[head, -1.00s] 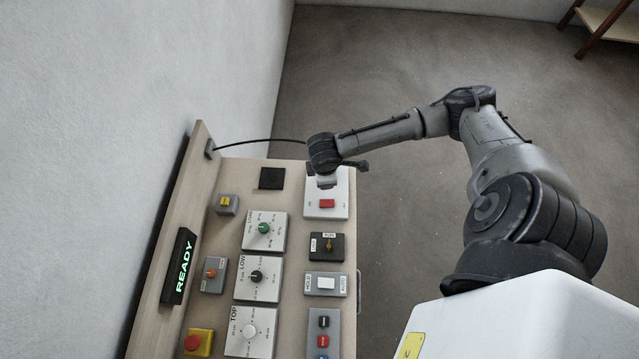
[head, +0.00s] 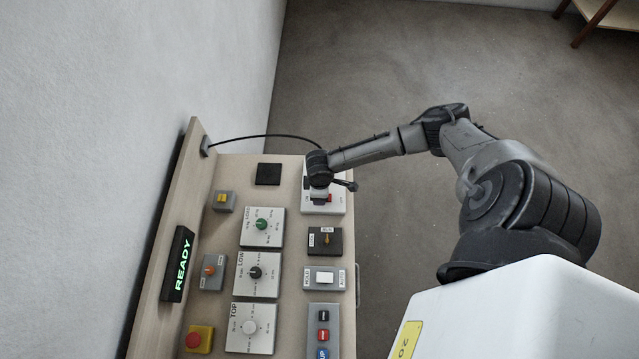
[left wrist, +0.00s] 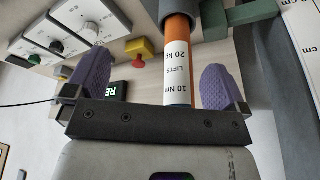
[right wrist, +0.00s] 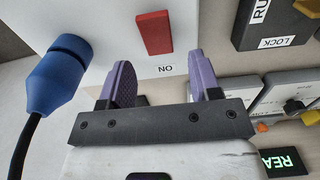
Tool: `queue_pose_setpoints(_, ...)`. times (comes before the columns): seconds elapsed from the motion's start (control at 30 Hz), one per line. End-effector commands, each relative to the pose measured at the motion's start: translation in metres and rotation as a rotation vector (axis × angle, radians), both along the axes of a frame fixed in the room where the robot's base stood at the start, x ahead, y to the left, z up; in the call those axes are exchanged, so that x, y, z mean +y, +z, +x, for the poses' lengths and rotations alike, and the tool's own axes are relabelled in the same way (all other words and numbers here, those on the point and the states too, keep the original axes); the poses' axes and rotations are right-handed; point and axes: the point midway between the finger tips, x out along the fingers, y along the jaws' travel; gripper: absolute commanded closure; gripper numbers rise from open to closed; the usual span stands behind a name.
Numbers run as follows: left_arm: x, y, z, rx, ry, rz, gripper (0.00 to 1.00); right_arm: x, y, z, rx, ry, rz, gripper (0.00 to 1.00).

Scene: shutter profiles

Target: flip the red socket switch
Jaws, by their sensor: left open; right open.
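The red socket switch (right wrist: 154,33) is a rocker on a white socket plate (right wrist: 192,15), with "ON" printed beside it. A blue plug (right wrist: 62,75) with a black cable sits at the plate. In the head view, the red switch (head: 328,198) is partly hidden by my right gripper (head: 319,194), which is over the white plate. In the right wrist view, my right gripper (right wrist: 163,80) is open and empty, its purple fingers apart from the switch in the picture. My left gripper (left wrist: 155,80) is open in the left wrist view and outside the head view.
The panel carries dials (head: 264,225), a key switch (head: 325,241), a white rocker (head: 324,278), a red stop button (head: 193,341) and a READY display (head: 178,264). An orange and white cylinder (left wrist: 177,55) appears between the left fingers; contact is unclear.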

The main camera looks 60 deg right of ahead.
Motion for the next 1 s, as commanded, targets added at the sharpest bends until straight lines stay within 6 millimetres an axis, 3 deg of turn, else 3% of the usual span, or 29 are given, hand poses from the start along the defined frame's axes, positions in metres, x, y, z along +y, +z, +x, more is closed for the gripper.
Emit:
queue_pose_setpoints(0.3, -0.002, 0.0, 0.0, -0.001, 0.003, -0.007, 0.0, 0.0, -0.027, 0.0, 0.0, 0.0, 0.0, 0.43)
queue_pose_setpoints(0.67, 0.001, 0.0, 0.0, -0.001, -0.003, 0.003, 0.0, 0.0, -0.03, 0.0, 0.0, 0.001, 0.0, 0.43)
queue_pose_setpoints(1.0, 0.002, -0.001, 0.001, -0.001, -0.006, 0.008, 0.0, 0.0, -0.03, 0.0, 0.0, 0.001, 0.0, 0.73)
